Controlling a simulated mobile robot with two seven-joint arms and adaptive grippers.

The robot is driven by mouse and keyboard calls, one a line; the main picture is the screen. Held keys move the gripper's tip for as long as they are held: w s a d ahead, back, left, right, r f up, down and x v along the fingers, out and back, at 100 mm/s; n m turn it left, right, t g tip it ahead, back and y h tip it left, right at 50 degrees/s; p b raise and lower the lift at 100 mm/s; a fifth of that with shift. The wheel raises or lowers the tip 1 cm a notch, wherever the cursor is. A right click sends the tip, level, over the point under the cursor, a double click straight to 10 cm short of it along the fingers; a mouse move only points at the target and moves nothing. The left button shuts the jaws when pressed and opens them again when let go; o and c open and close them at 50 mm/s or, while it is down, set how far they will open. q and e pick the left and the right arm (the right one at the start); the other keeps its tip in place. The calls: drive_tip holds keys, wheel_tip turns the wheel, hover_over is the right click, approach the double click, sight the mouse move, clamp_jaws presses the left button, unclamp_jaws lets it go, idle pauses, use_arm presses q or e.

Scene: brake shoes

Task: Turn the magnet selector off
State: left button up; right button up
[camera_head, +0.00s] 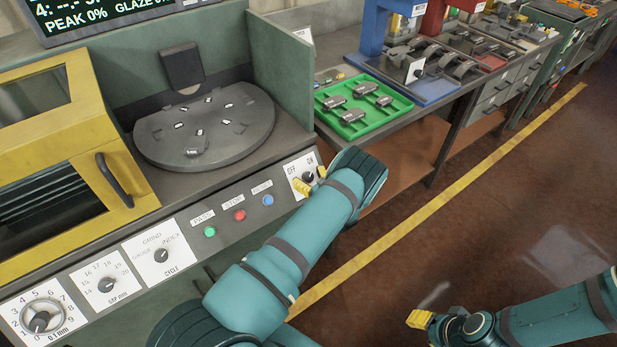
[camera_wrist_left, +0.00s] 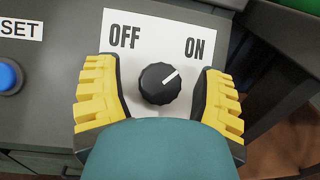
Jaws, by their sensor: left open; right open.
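The magnet selector (camera_head: 308,177) is a black knob on a white OFF/ON plate at the right end of the machine's front panel. In the left wrist view the knob (camera_wrist_left: 160,84) has its white mark pointing up and right, toward ON. My left gripper (camera_head: 311,182) is open, with one yellow finger on each side of the knob; in the wrist view both fingers (camera_wrist_left: 160,100) stand apart from it. My right gripper (camera_head: 425,322) is low at the right, over the floor, away from the panel; its fingertips show only small.
Green, red and blue buttons (camera_head: 239,215) sit left of the selector, with the blue one nearest. Further left are the cycle knob (camera_head: 161,255) and other dials. A round grey plate (camera_head: 205,125) lies behind. A green tray (camera_head: 362,105) of parts stands on the bench to the right.

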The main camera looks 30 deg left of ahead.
use_arm(q)
drive_tip(key=shift+o, duration=0.2)
drive_tip(key=c, duration=1.2)
